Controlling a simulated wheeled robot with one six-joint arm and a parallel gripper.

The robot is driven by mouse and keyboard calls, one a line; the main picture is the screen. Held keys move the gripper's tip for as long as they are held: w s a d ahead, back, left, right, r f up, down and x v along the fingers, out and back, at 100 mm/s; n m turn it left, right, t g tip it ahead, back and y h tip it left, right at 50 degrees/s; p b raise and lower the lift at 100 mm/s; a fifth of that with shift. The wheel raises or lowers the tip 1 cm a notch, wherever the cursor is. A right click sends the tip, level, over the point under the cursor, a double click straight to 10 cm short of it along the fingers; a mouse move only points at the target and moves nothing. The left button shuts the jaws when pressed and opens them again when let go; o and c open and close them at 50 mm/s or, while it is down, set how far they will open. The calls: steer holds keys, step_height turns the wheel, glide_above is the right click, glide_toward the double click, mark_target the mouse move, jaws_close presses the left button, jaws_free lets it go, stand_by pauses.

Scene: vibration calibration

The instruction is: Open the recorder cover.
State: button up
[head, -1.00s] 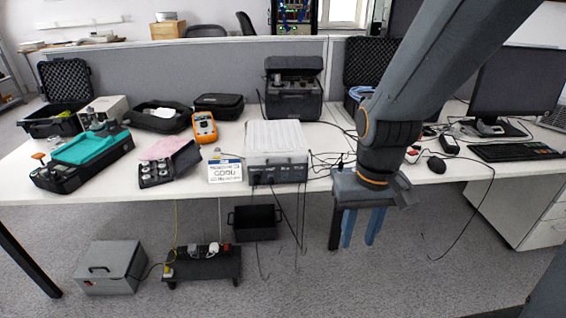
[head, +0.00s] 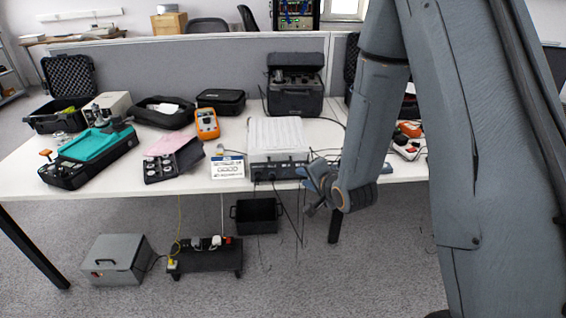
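The recorder is probably the grey box with a pale ribbed top (head: 276,134) and a dark front panel (head: 280,170), at the middle of the table near its front edge. Its ribbed top looks flat and down. My gripper (head: 314,178) is at the table's front edge, just right of the recorder's front corner and low beside it. It looks apart from the ribbed top. Its fingers are small and seen at an angle, so their opening and any contact are unclear. My arm hides much of the right side.
A white label card (head: 227,167) stands left of the recorder. A dark open case (head: 295,90) stands behind the recorder. Cables run right of the recorder and hang off the front edge. A black bin (head: 257,216) sits below.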

steer(key=shift+w+a+f+m+t+y+p, duration=0.1)
steer(key=shift+w+a+m+t+y+p, duration=0.4)
steer(key=shift+w+a, duration=0.65)
steer(key=shift+w+a+r+m+t+y+p, duration=0.1)
steer(key=shift+w+a+m+t+y+p, duration=0.2)
steer(key=shift+w+a+m+t, duration=0.7)
steer(key=shift+w+a+f+m+y+p, duration=0.1)
steer(key=shift+w+a+m+y+p, duration=0.25)
steer(key=shift+w+a, duration=0.95)
steer(key=shift+w+d, duration=0.3)
steer(key=shift+d, duration=0.05)
jaws_close()
